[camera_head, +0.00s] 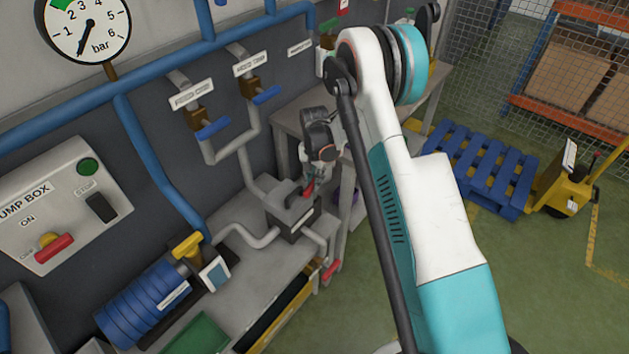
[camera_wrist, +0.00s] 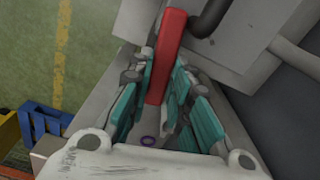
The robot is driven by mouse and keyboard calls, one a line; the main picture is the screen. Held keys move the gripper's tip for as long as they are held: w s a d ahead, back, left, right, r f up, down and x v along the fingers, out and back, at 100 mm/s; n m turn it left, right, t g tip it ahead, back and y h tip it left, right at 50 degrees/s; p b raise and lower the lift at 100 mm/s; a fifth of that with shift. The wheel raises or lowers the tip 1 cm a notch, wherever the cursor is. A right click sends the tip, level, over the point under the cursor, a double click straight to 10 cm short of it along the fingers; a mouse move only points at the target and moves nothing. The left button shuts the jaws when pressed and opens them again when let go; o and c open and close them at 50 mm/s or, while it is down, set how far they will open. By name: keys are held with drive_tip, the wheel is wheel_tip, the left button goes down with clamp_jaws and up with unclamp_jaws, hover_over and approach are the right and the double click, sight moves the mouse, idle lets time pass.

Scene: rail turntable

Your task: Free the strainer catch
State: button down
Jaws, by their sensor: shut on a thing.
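The strainer (camera_head: 290,222) is a grey and dark box on the pipe line at the bench's far end. Its catch shows as a red lever (camera_wrist: 170,40) in the wrist view, against the strainer's pale grey top (camera_wrist: 207,50). A bit of the red lever (camera_head: 308,189) also shows in the head view. My gripper (camera_wrist: 164,82) has its teal-padded fingers on both sides of the red lever and is shut on it. In the head view my gripper (camera_head: 301,187) reaches down over the strainer; its fingertips are small and partly hidden there.
A gauge (camera_head: 83,26), blue-handled valves (camera_head: 212,128) and a pump box (camera_head: 62,205) are on the wall to the left. A blue pump (camera_head: 150,300) and green tray (camera_head: 200,338) are on the bench. A red handle (camera_head: 331,271) juts out at the bench front. A blue pallet (camera_head: 487,170) lies right.

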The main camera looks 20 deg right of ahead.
drive_tip(key=n+b, duration=0.2)
drive_tip(key=n, duration=0.1)
drive_tip(key=shift+a+f+n, duration=0.1)
drive_tip(key=shift+f+n, duration=0.05)
drive_tip(key=shift+n, duration=0.25)
drive_tip(key=n+b, duration=0.1)
drive_tip(key=n, duration=0.2)
drive_tip(key=shift+a+n+b, duration=0.1)
drive_tip(key=shift+n+b, duration=0.2)
drive_tip(key=shift+b, duration=0.05)
drive_tip(key=n+b, duration=0.2)
drive_tip(key=n, duration=0.4)
drive_tip(key=shift+a, duration=0.15)
drive_tip(key=c, duration=1.5)
unclamp_jaws()
drive_tip(key=shift+r, duration=0.25)
wheel_tip(320, 180, up, 12)
drive_tip(key=shift+f, duration=0.1)
